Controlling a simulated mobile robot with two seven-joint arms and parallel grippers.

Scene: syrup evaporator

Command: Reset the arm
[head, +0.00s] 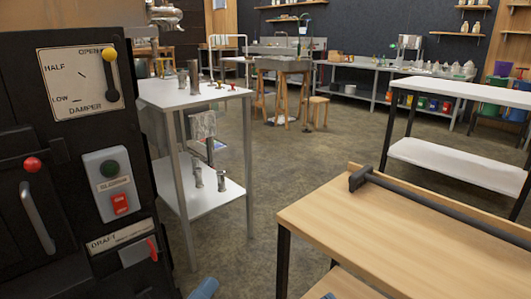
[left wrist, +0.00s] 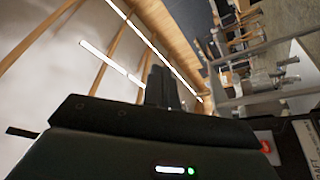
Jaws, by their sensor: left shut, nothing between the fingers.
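My left gripper (left wrist: 165,84) shows in the left wrist view, with its dark fingers together and nothing between them. It points up past ceiling beams and light strips, clear of any surface there. In the head view only a small blue piece, which looks like part of my left arm, shows at the bottom edge beside the black panel. My right gripper is not in view.
A black control panel (head: 62,150) with damper lever (head: 112,75) and red switch (head: 119,203) stands close at left. A white-topped metal table (head: 190,94) is beyond it. A wooden table (head: 430,235) fills the lower right. Open floor (head: 310,160) lies between.

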